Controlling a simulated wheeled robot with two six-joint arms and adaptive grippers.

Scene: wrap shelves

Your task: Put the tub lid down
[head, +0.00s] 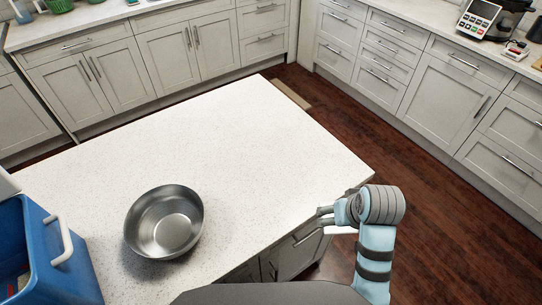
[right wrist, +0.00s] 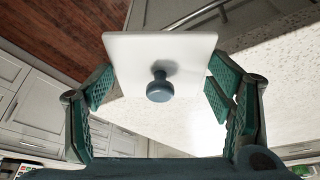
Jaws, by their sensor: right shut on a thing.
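The tub lid (right wrist: 140,60) is a white square plate with a round blue-grey knob (right wrist: 159,88), seen in the right wrist view. My right gripper (right wrist: 158,95) is shut on the lid, with green-padded fingers at its left and right sides. In the head view my right gripper (head: 322,215) is at the right front edge of the white island counter (head: 250,150). A thin white strip below it there may be the lid; most of it is hidden. My left gripper is not in view.
A steel bowl (head: 165,222) stands on the counter's left front part. A blue box (head: 70,275) with a white handle is at the far left. The counter's middle and back are clear. Grey cabinets (head: 430,90) line the walls beyond a dark wood floor.

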